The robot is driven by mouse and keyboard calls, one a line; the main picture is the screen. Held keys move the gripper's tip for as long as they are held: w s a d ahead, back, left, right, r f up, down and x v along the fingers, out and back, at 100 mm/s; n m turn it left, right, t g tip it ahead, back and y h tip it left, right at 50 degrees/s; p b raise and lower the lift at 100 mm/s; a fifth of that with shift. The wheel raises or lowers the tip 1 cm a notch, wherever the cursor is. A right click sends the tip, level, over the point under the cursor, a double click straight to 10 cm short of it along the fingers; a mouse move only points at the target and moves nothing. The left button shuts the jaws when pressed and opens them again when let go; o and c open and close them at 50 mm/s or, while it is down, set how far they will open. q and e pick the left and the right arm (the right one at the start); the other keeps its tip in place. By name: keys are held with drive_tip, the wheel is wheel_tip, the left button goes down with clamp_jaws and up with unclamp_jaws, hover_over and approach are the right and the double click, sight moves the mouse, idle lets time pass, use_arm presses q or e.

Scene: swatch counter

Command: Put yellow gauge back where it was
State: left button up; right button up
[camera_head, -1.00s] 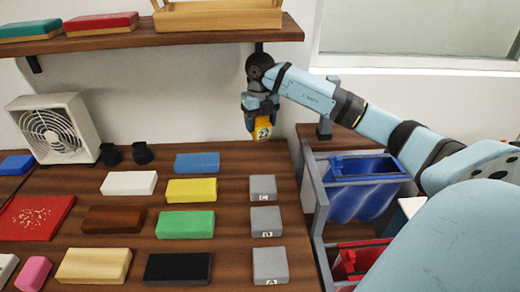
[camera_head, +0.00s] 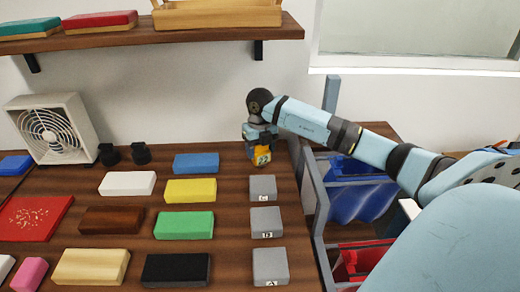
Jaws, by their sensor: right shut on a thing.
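The yellow gauge (camera_head: 262,156) is a small yellow block with a dark number on its face. My right gripper (camera_head: 260,140) points down and is shut on it, over the back right part of the wooden counter, just behind the farthest grey block (camera_head: 262,187). The gripper covers the gauge's top. I cannot tell whether the gauge touches the counter. My left gripper is not in view.
Two more grey blocks (camera_head: 266,221) (camera_head: 270,265) stand in line nearer me. Blue (camera_head: 196,162), yellow (camera_head: 190,189), green (camera_head: 184,225) and black (camera_head: 176,269) blocks lie to the left. A rack with blue (camera_head: 360,200) and red bins stands right of the counter. A shelf (camera_head: 150,38) hangs above.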

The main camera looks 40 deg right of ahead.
drive_tip(key=shift+f, duration=0.1)
drive_tip(key=o, duration=1)
wheel_tip(320, 180, up, 12)
drive_tip(key=shift+r+p, duration=0.15)
drive_tip(key=shift+p, duration=0.35)
